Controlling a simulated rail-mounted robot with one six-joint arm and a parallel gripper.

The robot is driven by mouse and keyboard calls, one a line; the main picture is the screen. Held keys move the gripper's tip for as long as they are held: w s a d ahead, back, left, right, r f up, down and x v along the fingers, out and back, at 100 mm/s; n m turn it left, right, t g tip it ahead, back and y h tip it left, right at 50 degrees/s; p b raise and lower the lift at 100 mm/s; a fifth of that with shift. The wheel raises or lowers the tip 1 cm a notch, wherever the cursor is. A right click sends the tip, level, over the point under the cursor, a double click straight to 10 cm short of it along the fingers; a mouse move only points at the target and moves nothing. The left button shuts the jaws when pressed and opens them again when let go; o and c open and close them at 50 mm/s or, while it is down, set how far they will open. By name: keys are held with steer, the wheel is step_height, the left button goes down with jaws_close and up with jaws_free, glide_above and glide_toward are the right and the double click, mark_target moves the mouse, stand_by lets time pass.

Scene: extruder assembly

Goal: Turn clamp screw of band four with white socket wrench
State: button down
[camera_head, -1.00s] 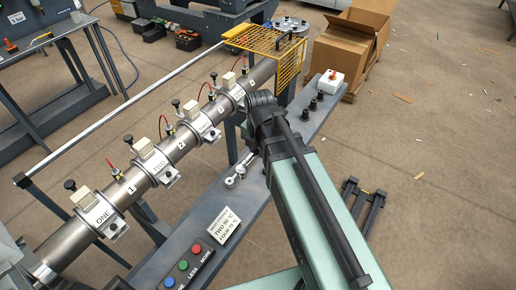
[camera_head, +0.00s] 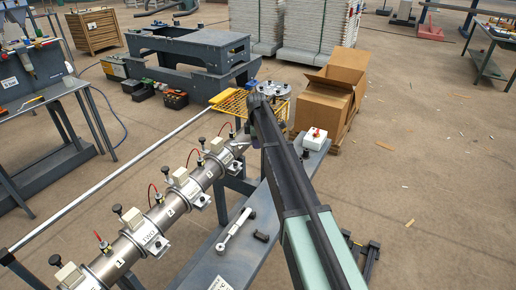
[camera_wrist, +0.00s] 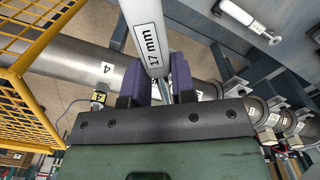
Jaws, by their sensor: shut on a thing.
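In the wrist view my gripper (camera_wrist: 158,88) is shut on a white socket wrench (camera_wrist: 147,30) marked 17 mm, its shaft between the purple fingers. The steel barrel (camera_wrist: 60,62) runs behind them and bears a label 4 (camera_wrist: 105,70). Band four's clamp screw and the wrench's socket cannot be made out. In the head view my arm reaches the far end of the barrel (camera_head: 104,266), beside the yellow guard; the gripper and held wrench are hidden there.
The yellow mesh guard (camera_wrist: 22,90) is close on the left in the wrist view. Another wrench (camera_head: 235,229) lies on the bench (camera_head: 236,262). A white switch box (camera_head: 315,138) stands at the bench's far end, by a cardboard box (camera_head: 325,97).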

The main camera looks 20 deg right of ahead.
steer(key=shift+f+b, duration=2.65)
steer(key=shift+f, duration=0.15)
steer(key=shift+f+b, duration=0.35)
steer(key=shift+b, duration=0.15)
steer(key=shift+f+b, duration=0.85)
steer(key=shift+s+r, duration=0.1)
